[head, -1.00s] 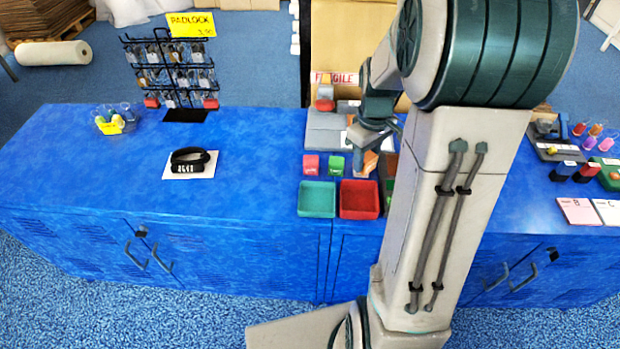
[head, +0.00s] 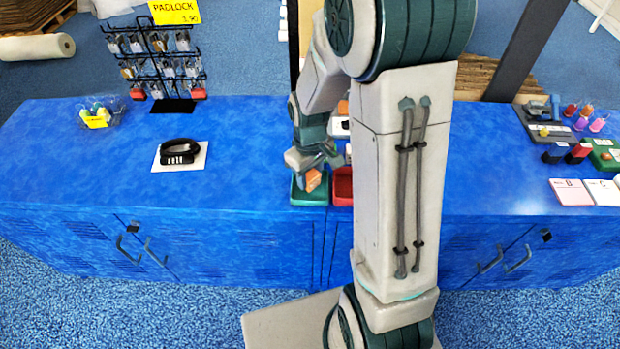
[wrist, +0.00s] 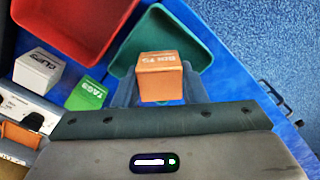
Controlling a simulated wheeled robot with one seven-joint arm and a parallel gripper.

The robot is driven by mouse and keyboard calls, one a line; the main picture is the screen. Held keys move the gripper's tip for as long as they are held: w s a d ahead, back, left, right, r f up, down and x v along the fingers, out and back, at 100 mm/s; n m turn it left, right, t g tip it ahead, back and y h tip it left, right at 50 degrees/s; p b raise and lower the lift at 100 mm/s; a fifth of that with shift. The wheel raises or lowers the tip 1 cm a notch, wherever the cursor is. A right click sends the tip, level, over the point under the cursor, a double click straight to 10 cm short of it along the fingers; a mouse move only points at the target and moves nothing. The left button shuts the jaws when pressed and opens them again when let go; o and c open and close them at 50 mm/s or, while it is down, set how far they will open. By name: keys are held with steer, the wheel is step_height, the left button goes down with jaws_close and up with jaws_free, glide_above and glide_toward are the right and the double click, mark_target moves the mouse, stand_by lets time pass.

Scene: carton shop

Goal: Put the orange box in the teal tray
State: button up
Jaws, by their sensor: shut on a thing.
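My gripper (head: 314,166) is shut on the orange box (head: 313,180), which also shows between the fingers in the wrist view (wrist: 160,77). The box is held over the teal tray (head: 309,200), near the front edge of the blue counter. In the wrist view the teal tray (wrist: 190,40) lies beyond the box and its visible floor is empty. The arm and box hide part of the tray in the head view. I cannot tell exactly how high the box is above the tray.
A red tray (wrist: 75,30) sits right beside the teal one. A white box (wrist: 38,70) marked CLIPS and a green box (wrist: 87,94) marked TAGS stand close by.

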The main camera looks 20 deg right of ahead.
steer(key=shift+f, duration=0.95)
steer(key=shift+f, duration=0.2)
steer(key=o, duration=1.2)
steer(key=shift+c, duration=0.2)
